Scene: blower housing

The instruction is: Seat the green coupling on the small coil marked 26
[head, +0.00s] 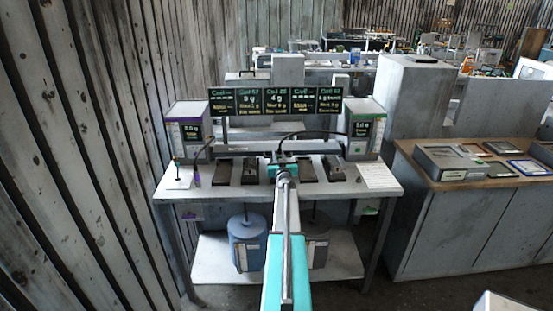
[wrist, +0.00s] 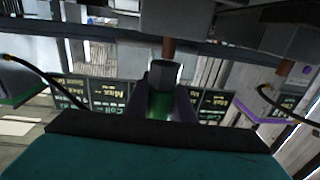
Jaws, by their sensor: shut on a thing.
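My gripper (wrist: 160,108) is shut on the green coupling (wrist: 160,103), which shows between the jaws with a grey hexagonal end. In the wrist view, a brown stub (wrist: 169,47) on a grey block (wrist: 176,14) lies just beyond that end; I cannot tell whether they touch. In the head view, my gripper (head: 285,167) is over the middle of the bench, and the coupling is hidden. Dark blocks (head: 308,172) stand on both sides of it. The middle sign (head: 276,101) seems to read Coil 26; no 26 is legible on a block.
A purple-striped box (head: 188,131) and a green-striped box (head: 364,129) stand at the bench ends, each with a black hose. A white sheet (head: 377,176) lies at right. Larger cylinders (head: 249,242) stand on the lower shelf. A wooden-topped cabinet (head: 480,195) is at right.

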